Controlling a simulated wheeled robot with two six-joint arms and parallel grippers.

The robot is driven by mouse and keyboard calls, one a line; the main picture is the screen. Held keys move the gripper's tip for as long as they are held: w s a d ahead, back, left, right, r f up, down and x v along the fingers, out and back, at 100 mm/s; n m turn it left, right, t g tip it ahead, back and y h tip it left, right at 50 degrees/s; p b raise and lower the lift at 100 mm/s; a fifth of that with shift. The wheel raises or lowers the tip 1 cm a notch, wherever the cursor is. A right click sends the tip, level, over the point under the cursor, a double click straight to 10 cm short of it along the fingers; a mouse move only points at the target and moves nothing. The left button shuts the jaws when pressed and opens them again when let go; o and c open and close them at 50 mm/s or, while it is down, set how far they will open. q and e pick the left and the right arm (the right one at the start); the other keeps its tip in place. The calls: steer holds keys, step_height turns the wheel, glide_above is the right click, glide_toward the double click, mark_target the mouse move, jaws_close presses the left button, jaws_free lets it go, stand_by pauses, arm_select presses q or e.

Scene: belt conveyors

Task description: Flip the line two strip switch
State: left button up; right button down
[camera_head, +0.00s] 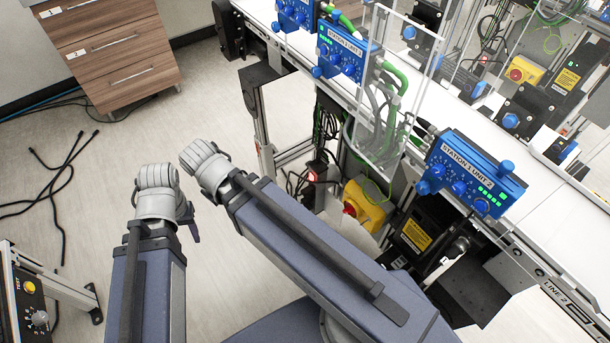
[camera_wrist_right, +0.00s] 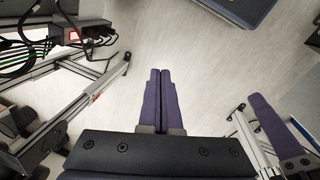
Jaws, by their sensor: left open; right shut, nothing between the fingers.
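A dark power strip with a lit red switch (camera_head: 312,177) sits low inside the conveyor frame in the head view. In the right wrist view the grey strip (camera_wrist_right: 92,38) is at upper left, with its red switch (camera_wrist_right: 73,36) facing the camera and black cables plugged in. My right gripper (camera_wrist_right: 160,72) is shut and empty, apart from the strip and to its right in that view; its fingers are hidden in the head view. My left gripper (camera_head: 193,229) is open, mostly hidden behind its wrist, over the floor left of the conveyor.
A yellow box with a red button (camera_head: 366,205) is right of the strip. Conveyor legs and hanging cables surround the strip. The blue Station 1 Line 2 panel (camera_head: 470,174) is on the conveyor edge. A wooden drawer cabinet (camera_head: 105,50) stands upper left.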

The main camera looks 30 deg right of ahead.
mark_target(311, 178)
steer(key=w+d+f+n+t+h+b, duration=0.1)
steer(key=w+d+f+b, duration=0.3)
steer(key=f+b, duration=0.5)
steer(key=w+d+f+n+t+h+b, duration=0.1)
steer(key=w+d+f+b, duration=0.3)
steer(key=d+f+b, duration=0.5)
steer(key=w+d+f+n+t+h+b, duration=0.1)
steer(key=w+d+f+t+h+b, duration=0.1)
steer(key=d+f+b, duration=0.4)
step_height(311, 178, down, 4)
steer(key=w+h+b, duration=0.1)
steer(key=w+b, duration=0.1)
steer(key=b, duration=0.5)
steer(key=shift+w+d+h, duration=0.3)
steer(key=shift+w, duration=0.1)
steer(key=d+f+b, duration=0.1)
steer(key=d, duration=0.7)
steer(key=shift+w+d, duration=0.3)
steer(key=shift+d, duration=0.05)
steer(key=shift+d, duration=0.15)
steer(key=shift+d+b, duration=0.3)
steer(key=shift+d+f, duration=0.1)
steer(key=shift+d, duration=0.15)
stand_by(0.6)
stand_by(0.3)
